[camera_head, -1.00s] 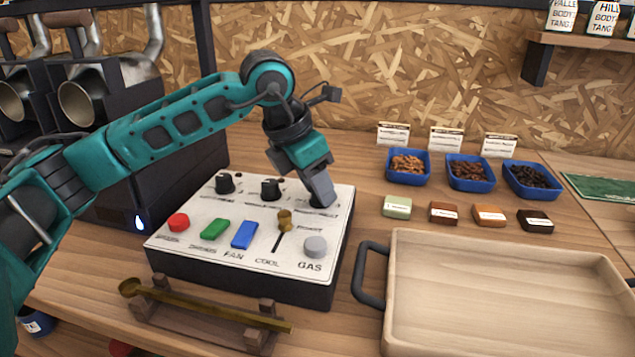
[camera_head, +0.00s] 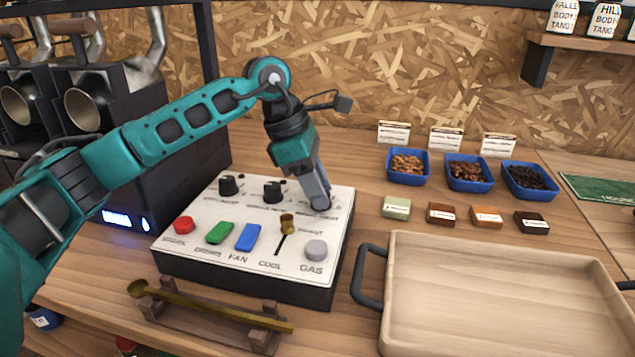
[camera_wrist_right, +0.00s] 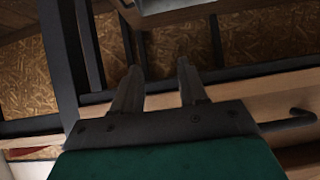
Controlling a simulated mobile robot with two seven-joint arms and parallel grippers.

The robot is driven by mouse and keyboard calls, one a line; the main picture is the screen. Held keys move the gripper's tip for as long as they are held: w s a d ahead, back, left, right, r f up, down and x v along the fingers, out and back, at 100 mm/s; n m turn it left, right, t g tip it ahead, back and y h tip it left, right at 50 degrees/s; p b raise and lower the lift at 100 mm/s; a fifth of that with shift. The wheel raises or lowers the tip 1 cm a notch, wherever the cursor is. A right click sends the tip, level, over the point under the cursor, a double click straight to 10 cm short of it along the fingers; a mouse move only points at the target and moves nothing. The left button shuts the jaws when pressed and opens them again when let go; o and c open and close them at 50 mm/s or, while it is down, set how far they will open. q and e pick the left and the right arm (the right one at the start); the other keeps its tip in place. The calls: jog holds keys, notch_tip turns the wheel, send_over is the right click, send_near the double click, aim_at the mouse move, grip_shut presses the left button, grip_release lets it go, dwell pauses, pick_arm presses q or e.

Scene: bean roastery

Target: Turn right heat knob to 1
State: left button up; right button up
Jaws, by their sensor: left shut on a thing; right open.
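A white-topped control panel (camera_head: 190,252) with dark sides stands on the wooden table. Three knobs run along its back edge: a black left knob (camera_head: 228,185), a black middle knob (camera_head: 273,190), and the right one, hidden under my left gripper. My left gripper (camera_head: 320,206) points down at the panel's back right corner and is shut on the right heat knob. The knob's pointer and scale numbers cannot be read. My right gripper (camera_wrist_right: 155,85) shows in the right wrist view, open with nothing between its fingers.
The panel also has a red button (camera_head: 183,225), green (camera_head: 220,232) and blue (camera_head: 248,237) switches, a brass lever (camera_head: 287,225) and a grey gas button (camera_head: 316,250). A brass scoop (camera_head: 205,303) rests in front. A wooden tray (camera_head: 500,238) and blue bean bins (camera_head: 408,178) lie right.

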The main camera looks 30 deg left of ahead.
pick_arm(q)
jog(key=shift+r, duration=0.1)
dwell(0.3)
jog(key=o, duration=1)
jog(key=p+v, duration=0.2)
jog(key=v, duration=1.1)
